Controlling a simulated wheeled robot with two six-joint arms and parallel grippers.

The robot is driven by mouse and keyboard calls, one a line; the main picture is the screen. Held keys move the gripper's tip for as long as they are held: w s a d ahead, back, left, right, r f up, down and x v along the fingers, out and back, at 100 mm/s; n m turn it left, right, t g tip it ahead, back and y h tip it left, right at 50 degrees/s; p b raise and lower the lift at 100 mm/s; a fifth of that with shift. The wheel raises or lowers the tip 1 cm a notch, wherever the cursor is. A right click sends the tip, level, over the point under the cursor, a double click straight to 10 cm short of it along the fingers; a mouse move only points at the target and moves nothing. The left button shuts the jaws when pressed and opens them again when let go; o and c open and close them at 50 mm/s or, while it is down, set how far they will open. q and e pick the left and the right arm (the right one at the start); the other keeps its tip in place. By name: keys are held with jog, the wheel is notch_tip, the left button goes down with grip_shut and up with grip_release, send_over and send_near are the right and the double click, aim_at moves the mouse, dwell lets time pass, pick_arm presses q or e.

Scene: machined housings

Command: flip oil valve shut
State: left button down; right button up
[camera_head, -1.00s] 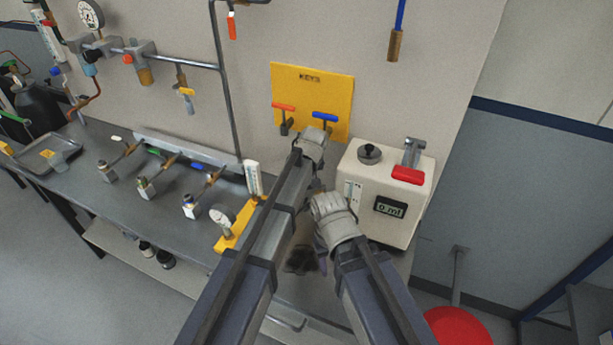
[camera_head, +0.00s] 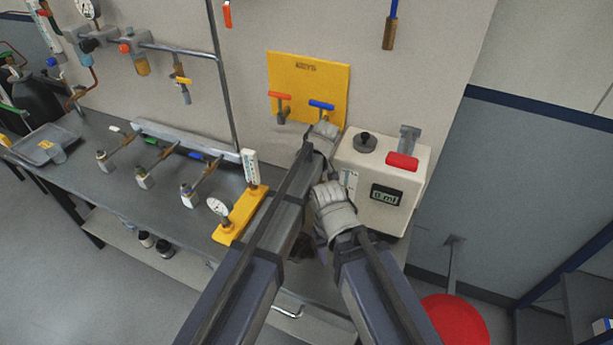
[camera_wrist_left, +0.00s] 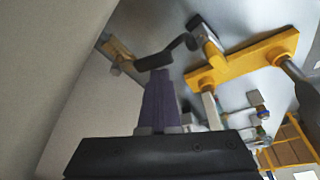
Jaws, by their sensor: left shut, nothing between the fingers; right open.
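Three small valves with a white, a green and a blue handle stand in a row on the bench; the blue-handled one (camera_head: 190,195) is closest to my arms. I cannot read a label that tells which valve is for oil. My left gripper (camera_wrist_left: 160,103) is shut and empty; a black lever (camera_wrist_left: 168,52) is just beyond its fingertips in the left wrist view, apparently apart from them. In the head view its fingers are hidden beyond my left wrist, by the yellow key board. My right gripper (camera_head: 320,232) is open and points down in front of the white box, its fingers mostly hidden.
The yellow key board (camera_head: 330,80) holds a red and a blue T-key. The white box (camera_head: 385,180) with display and red lever stands right of my arms. A yellow block with gauge (camera_head: 240,217) is left of them. A red stool (camera_head: 455,320) stands at lower right.

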pick_arm(q)
jog(key=shift+s+d, duration=0.15)
jog(key=shift+d, duration=0.05)
dwell(0.4)
jog(key=shift+r, duration=0.15)
notch_tip(320, 180, up, 10)
jog(key=p, duration=1)
